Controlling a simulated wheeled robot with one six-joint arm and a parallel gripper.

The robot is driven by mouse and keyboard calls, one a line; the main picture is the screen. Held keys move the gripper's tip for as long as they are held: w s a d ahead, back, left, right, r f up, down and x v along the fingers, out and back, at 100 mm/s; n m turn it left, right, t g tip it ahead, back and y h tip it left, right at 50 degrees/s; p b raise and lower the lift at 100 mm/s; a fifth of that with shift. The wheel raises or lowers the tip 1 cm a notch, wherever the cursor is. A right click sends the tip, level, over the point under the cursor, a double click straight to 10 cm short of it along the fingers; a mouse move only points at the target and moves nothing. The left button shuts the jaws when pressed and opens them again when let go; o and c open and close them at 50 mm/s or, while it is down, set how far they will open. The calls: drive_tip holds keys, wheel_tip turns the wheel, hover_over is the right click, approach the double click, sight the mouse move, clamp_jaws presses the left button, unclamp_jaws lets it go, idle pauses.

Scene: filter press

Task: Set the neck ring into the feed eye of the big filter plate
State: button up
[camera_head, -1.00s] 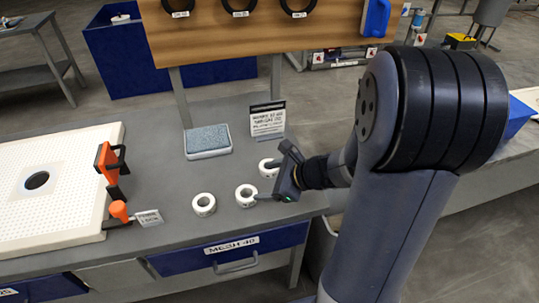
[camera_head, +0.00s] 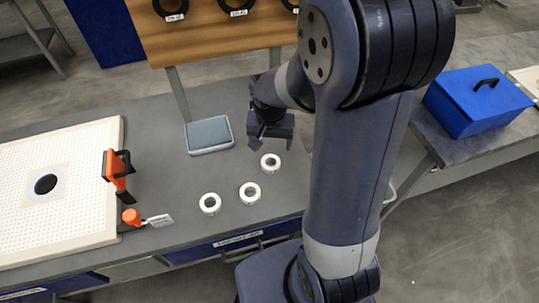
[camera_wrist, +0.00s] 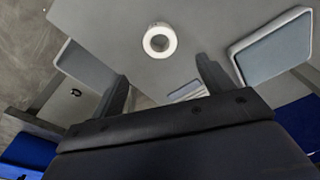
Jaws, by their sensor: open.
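Three white neck rings lie flat on the grey bench in the head view: a left one (camera_head: 203,204), a middle one (camera_head: 243,195) and a far right one (camera_head: 264,164). My gripper (camera_head: 271,143) is open and empty above the bench, just behind the far right ring. In the wrist view, one ring (camera_wrist: 160,54) lies ahead of and roughly between the spread fingers of my gripper (camera_wrist: 165,80), apart from them. The big cream filter plate (camera_head: 85,217) lies at the left with its dark round feed eye (camera_head: 46,184) uncovered. Ring markings are too small to read.
An orange clamp (camera_head: 116,172) and an orange knob (camera_head: 131,216) stand at the plate's right edge, with a small label (camera_head: 159,221) nearby. A grey-blue pad (camera_head: 209,134) lies left of my gripper. A blue box (camera_head: 477,99) stands at the right.

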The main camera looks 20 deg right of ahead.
hover_over(271, 159)
drive_tip(key=s, duration=0.2)
drive_tip(key=f, duration=0.5)
drive_tip(key=shift+a+f, duration=0.15)
drive_tip(key=shift+a, duration=0.2)
drive_tip(key=shift+w+f+p, duration=0.1)
drive_tip(key=shift+f+p, duration=0.45)
drive_tip(key=shift+f, duration=2.1)
drive_tip(key=shift+c, duration=0.2)
drive_tip(key=c, duration=1.1)
drive_tip(key=shift+r, duration=0.15)
